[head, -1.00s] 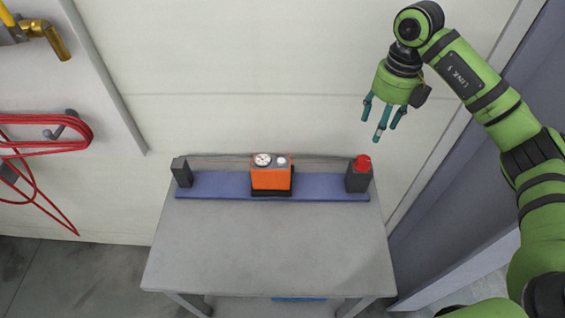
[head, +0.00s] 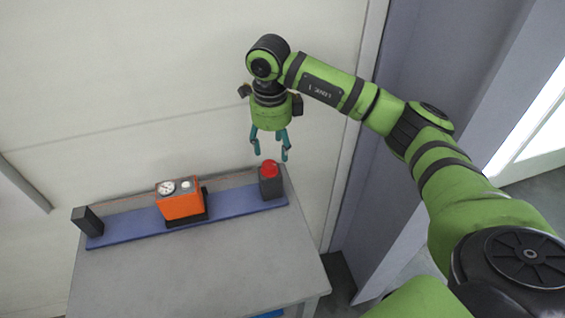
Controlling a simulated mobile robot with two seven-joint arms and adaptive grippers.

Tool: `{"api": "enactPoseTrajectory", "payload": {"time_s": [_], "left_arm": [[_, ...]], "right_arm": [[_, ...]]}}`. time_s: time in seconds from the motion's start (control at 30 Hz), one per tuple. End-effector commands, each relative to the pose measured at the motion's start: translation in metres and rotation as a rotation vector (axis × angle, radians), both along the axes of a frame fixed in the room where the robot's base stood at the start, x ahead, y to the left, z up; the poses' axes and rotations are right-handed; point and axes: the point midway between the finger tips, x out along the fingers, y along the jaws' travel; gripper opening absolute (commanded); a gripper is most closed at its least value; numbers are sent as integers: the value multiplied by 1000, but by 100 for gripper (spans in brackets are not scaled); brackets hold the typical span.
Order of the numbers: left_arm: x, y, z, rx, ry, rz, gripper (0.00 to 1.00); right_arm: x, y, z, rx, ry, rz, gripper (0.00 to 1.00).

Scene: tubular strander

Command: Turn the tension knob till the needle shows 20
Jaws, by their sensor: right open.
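The red tension knob (head: 270,169) sits on top of a dark block (head: 271,187) at the right end of a blue base (head: 233,203). An orange meter (head: 182,206) stands mid-base. Its white round dial (head: 166,187) faces up; the needle's reading is too small to tell. My right gripper (head: 270,152) is open and empty, fingers pointing down, and appears just above the knob in the picture. I cannot tell how far apart they are in depth. My left gripper is not in view.
The grey table (head: 190,265) is bare in front of the base. A dark post (head: 88,222) stands at the base's left end. A pale wall (head: 150,80) rises behind the table. A grey-blue upright panel (head: 400,170) stands to the right.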

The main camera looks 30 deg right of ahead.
Motion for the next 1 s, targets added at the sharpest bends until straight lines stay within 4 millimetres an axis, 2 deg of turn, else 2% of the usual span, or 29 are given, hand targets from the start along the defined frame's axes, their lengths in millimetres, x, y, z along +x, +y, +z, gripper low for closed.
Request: {"api": "enactPoseTrajectory", "payload": {"time_s": [0.07, 0.13, 0.33, 0.43, 0.57, 0.77, 0.87, 0.9, 0.93, 1.0], "left_arm": [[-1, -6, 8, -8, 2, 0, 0], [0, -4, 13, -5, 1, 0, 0], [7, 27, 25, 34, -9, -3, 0], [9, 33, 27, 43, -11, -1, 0], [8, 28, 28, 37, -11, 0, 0], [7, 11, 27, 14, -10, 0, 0], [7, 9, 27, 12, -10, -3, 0], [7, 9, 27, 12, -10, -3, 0], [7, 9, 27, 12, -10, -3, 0], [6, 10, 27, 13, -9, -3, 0]], "right_arm": [[-1, 1, -8, 2, 6, 2, 60], [-1, 0, -19, 2, 6, 1, 60], [1, -1, -48, 1, 5, -2, 60], [1, -1, -57, 2, 4, -3, 60], [1, -1, -63, 1, 2, -2, 60], [2, -1, -64, 2, 1, -2, 60], [2, -1, -64, 2, 1, -3, 24], [2, -1, -63, 2, 1, -3, 8], [2, -1, -63, 2, 1, -3, 3], [2, -1, -63, 2, 1, -3, 3]]}}
